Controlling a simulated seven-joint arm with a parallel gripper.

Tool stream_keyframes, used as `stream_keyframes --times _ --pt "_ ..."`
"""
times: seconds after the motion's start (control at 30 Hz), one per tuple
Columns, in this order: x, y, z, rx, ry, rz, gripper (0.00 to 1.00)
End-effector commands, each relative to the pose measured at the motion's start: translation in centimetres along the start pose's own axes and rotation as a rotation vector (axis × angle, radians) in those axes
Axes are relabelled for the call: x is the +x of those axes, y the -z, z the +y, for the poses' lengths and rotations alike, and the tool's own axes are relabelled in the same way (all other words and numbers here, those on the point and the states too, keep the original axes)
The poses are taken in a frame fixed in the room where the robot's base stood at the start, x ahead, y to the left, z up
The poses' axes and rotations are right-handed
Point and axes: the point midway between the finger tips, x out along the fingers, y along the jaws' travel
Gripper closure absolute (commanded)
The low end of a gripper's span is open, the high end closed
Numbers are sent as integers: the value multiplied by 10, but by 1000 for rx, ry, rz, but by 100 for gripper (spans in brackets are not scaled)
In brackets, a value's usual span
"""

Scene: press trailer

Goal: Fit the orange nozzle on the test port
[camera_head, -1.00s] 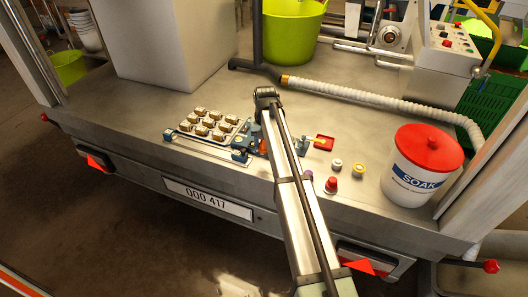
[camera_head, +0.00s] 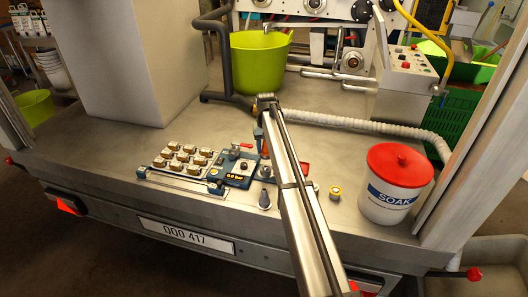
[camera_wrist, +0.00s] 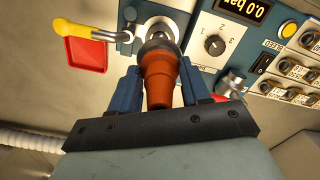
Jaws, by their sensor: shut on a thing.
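In the wrist view my gripper (camera_wrist: 158,70) has its two blue fingers shut on the orange nozzle (camera_wrist: 158,84). The nozzle's far end is dark grey and lies over the round metal test port (camera_wrist: 160,24). The port is partly hidden behind it, and I cannot tell whether they touch. The port sits at the edge of the blue test panel (camera_wrist: 206,22), which has a dial and a display reading 0.0.
A yellow-handled lever (camera_wrist: 82,31) over a red square (camera_wrist: 86,54) stands left of the port. A grey cone-shaped piece (camera_head: 265,199) and a yellow-ringed cap (camera_head: 335,193) stand near the front edge. A SOAK bucket (camera_head: 390,204) is at right; a white hose (camera_head: 390,130) runs behind.

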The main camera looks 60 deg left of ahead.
Motion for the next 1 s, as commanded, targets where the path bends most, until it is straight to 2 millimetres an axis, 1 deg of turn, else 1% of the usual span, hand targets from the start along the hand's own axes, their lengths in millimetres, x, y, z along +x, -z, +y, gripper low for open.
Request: stream_keyframes --times 0.27,0.7,0.83,1.0 --pt "11 -1 0 -5 0 -1 98" --pt "48 -1 -1 -4 1 0 98" --pt "55 0 -1 -4 1 1 98" --pt "58 0 -1 -4 1 1 99"
